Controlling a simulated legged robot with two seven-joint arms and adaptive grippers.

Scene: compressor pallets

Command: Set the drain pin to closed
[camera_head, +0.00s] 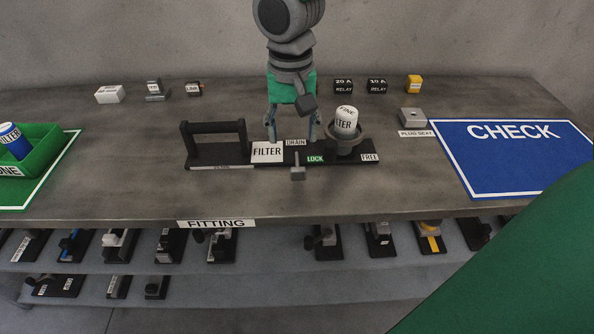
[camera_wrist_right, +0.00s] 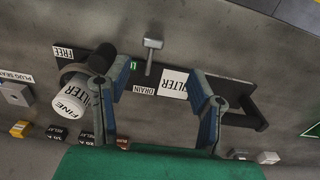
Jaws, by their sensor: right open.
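The drain pin (camera_head: 297,174) is a small grey T-shaped handle at the front of the black fixture, beneath the DRAIN label (camera_head: 295,143) and left of the green LOCK label (camera_head: 315,158). It also shows in the right wrist view (camera_wrist_right: 152,45), beyond the fingertips. I see no closed marking for it. My right gripper (camera_head: 293,136) is open and empty above the fixture's back edge, behind the pin and apart from it. In the right wrist view its two fingers (camera_wrist_right: 160,70) stand wide apart. My left gripper is not in view.
A white FINE FILTER cylinder (camera_head: 345,118) sits in a dark cup right of the pin. A black handle frame (camera_head: 214,126) stands left. A blue CHECK mat (camera_head: 510,180) lies right, a green bin (camera_head: 42,160) far left. Bench front before the pin is clear.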

